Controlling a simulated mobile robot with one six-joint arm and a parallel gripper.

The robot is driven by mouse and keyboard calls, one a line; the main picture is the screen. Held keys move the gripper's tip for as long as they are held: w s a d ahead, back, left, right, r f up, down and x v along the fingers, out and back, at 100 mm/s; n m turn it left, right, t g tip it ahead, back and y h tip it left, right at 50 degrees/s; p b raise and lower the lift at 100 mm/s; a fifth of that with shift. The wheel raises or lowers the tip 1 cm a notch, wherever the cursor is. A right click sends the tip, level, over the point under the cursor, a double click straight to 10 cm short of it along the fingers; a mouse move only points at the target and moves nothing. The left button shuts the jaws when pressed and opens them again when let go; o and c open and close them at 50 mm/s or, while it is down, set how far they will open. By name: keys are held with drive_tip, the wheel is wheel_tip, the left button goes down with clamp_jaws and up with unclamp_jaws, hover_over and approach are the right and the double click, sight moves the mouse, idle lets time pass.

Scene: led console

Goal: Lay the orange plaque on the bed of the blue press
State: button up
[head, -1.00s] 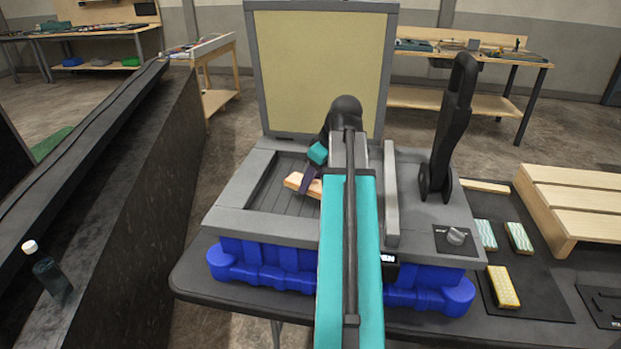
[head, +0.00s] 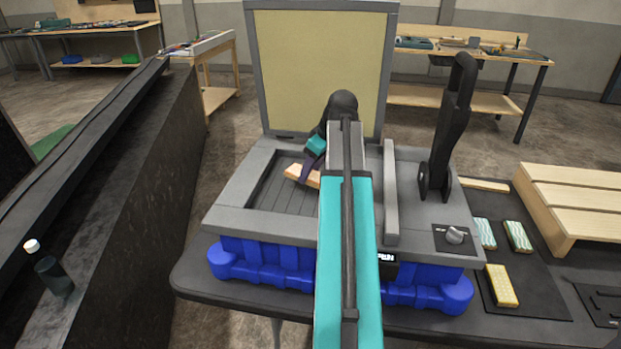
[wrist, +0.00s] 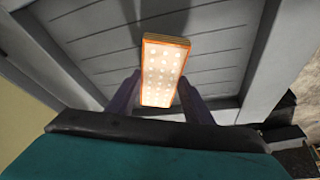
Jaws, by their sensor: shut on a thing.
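The orange plaque (wrist: 163,72) shows in the wrist view as an upright orange-edged rectangle with rows of pale dots on its bright face. My gripper (wrist: 165,95) is shut on it, one finger at each long side. In the head view the plaque (head: 297,174) shows as a small tan strip over the bed, partly hidden behind my gripper (head: 309,174) and arm. The blue press has a grey slatted bed (head: 268,195) on a blue base (head: 262,262), and its lid (head: 318,60) stands open behind. I cannot tell whether the plaque touches the bed.
Two teal-striped plaques (head: 517,236) and a yellow one (head: 502,285) lie on a dark mat beside a wooden rack (head: 575,200). A dark conveyor-like structure (head: 130,170) is at left.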

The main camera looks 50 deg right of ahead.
sight(313, 174)
drive_tip(key=shift+w+d+f, duration=0.1)
drive_tip(key=shift+w+d, duration=0.3)
drive_tip(key=shift+w, duration=0.05)
drive_tip(key=shift+s+a+f, duration=0.1)
drive_tip(key=shift+f, duration=0.3)
drive_tip(key=shift+f+p, duration=0.45)
drive_tip(key=shift+f, duration=0.85)
drive_tip(key=shift+f, duration=0.2)
drive_tip(key=o, duration=1.2)
drive_tip(key=shift+r, duration=0.25)
drive_tip(key=shift+b+v, duration=0.65)
drive_tip(key=shift+v, duration=5.3)
